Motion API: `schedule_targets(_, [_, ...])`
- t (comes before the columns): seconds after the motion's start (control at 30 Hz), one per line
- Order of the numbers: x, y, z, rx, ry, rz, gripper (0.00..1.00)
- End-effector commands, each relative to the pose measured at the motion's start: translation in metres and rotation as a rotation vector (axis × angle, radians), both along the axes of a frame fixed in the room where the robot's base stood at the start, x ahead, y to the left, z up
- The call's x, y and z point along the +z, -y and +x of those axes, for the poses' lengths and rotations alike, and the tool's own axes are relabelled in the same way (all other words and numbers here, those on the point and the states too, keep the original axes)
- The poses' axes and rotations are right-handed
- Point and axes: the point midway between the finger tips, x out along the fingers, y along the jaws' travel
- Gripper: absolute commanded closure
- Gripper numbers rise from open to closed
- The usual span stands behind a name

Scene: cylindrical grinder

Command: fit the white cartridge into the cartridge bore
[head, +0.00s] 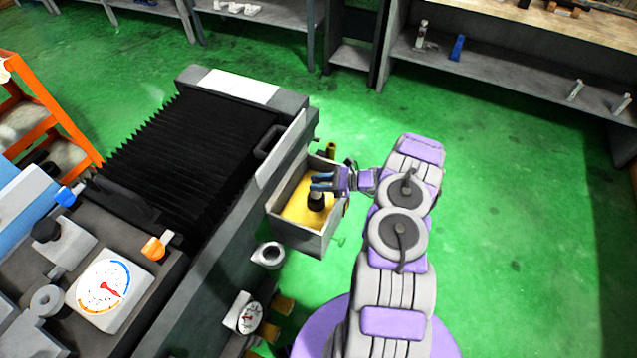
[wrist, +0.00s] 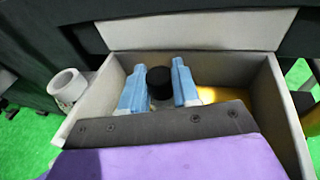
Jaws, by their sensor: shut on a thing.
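My gripper (head: 322,183) reaches into the open grey box on the side of the machine. Its two blue fingers (wrist: 158,86) are shut on a black-topped cylinder (wrist: 160,78), which also shows in the head view (head: 316,201). This seems to be the cartridge; no white body can be made out, and its lower part is hidden. The cartridge bore seems to be the pale round socket (head: 269,255) on the machine's side, just outside the box. In the wrist view the socket (wrist: 68,86) shows left of the box, its opening facing up. The cylinder is apart from it.
The grey box (head: 296,236) has raised walls around a yellow floor (head: 297,208), close around my gripper. A dial gauge (head: 245,314) sticks out below the socket. A dark handle (head: 268,141) is on the machine's side above. Green floor to the right is clear.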

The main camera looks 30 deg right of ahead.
Motion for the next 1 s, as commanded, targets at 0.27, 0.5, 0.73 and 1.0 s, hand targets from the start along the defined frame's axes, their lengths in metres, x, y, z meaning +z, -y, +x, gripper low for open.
schedule_targets(0.27, [-0.001,0.0,0.0,0.0,0.0,0.0,1.0])
schedule_targets(0.5, [-0.006,0.0,0.0,0.001,0.0,0.001,1.0])
schedule_targets(0.73, [-0.011,0.0,0.0,0.001,0.001,0.0,1.0])
schedule_targets(1.0, [-0.017,0.0,0.0,0.001,0.0,0.001,1.0])
